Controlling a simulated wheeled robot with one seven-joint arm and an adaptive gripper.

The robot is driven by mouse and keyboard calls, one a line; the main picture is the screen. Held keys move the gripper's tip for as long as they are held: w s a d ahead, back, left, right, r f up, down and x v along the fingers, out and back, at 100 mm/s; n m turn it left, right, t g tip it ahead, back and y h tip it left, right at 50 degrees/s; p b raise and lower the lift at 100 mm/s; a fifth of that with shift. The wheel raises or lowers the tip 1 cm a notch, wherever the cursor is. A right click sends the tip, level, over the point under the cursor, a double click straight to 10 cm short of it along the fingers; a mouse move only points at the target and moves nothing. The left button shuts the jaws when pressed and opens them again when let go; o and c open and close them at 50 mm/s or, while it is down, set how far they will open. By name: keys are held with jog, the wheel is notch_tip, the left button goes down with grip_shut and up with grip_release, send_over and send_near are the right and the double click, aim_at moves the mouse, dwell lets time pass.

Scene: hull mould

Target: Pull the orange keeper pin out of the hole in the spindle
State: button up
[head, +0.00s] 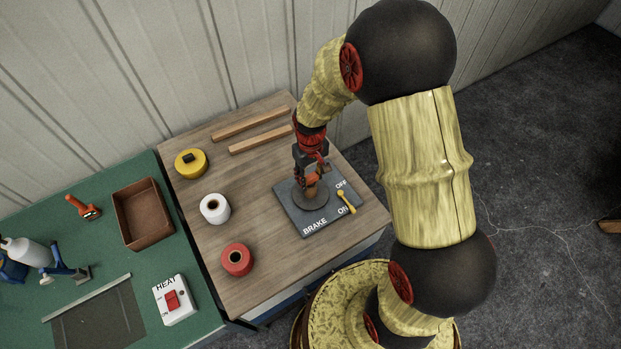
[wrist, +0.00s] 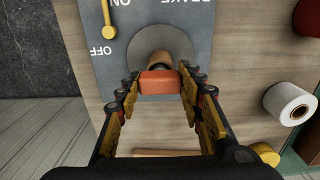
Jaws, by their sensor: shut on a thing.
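The orange keeper pin (wrist: 158,83) shows as an orange block between my fingertips in the wrist view. My gripper (wrist: 158,76) is shut on it, one finger on each side. The brown spindle (wrist: 157,60) stands just behind the pin on a round grey disc (wrist: 170,38). The hole is hidden, so I cannot tell how deep the pin sits in it. In the head view my gripper (head: 312,171) points down over the disc (head: 311,200) on the dark brake plate (head: 294,214), and it largely covers the pin and spindle.
A yellow lever (head: 346,202) stands beside the disc, near the ON and OFF marks. Red (head: 237,260), white (head: 215,209) and yellow (head: 191,163) rolls lie left on the wooden table. Two wood strips (head: 260,138) lie behind. Bare tabletop lies between the rolls and plate.

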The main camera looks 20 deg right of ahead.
aim_at(311, 176)
jog(key=c, duration=0.4)
jog(key=shift+c, duration=0.2)
jog(key=shift+r, duration=0.65)
notch_tip(311, 176, up, 2)
jog(key=shift+r, duration=0.1)
jog(key=s+d+r+p, duration=0.3)
jog(key=s+d+r, duration=0.6)
jog(key=r, duration=0.3)
jog(key=shift+s+d+r, duration=0.25)
jog(key=shift+s+d, duration=0.05)
jog(key=shift+s, duration=0.3)
